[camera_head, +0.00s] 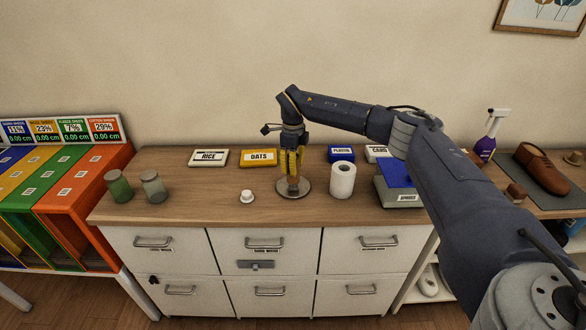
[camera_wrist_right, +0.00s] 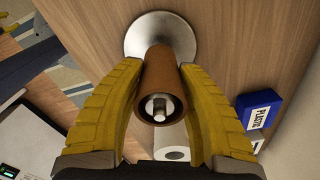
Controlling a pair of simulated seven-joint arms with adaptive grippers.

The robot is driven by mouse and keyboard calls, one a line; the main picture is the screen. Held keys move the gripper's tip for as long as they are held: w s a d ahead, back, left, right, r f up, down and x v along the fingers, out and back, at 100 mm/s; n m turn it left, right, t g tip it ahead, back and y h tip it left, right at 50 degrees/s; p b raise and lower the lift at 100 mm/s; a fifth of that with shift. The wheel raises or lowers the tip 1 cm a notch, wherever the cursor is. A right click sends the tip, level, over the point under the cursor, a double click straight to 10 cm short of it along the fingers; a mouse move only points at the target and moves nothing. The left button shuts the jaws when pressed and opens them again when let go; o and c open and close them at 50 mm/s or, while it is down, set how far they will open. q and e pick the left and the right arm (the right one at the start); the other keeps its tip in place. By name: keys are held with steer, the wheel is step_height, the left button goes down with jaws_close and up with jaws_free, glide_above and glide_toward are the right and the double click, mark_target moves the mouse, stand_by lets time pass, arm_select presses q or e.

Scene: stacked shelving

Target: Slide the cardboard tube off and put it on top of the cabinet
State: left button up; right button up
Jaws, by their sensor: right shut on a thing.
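The brown cardboard tube (camera_wrist_right: 162,72) is around the upright metal rod (camera_wrist_right: 160,104) of a holder, and the rod's tip shows inside the tube's open end. The holder's round metal base (camera_head: 306,187) stands on the wooden cabinet top (camera_head: 225,205) and also shows in the right wrist view (camera_wrist_right: 137,38). My right gripper (camera_head: 292,176), with yellow fingers, points down over the holder and is shut on the tube, one finger on each side. The fingers hide most of the tube in the head view.
A white paper roll (camera_head: 342,180) stands just right of the holder. A small white object (camera_head: 246,196) lies to its left, with two jars (camera_head: 154,187) farther left.

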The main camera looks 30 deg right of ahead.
steer(key=shift+r, duration=6.35)
steer(key=shift+r, duration=0.1)
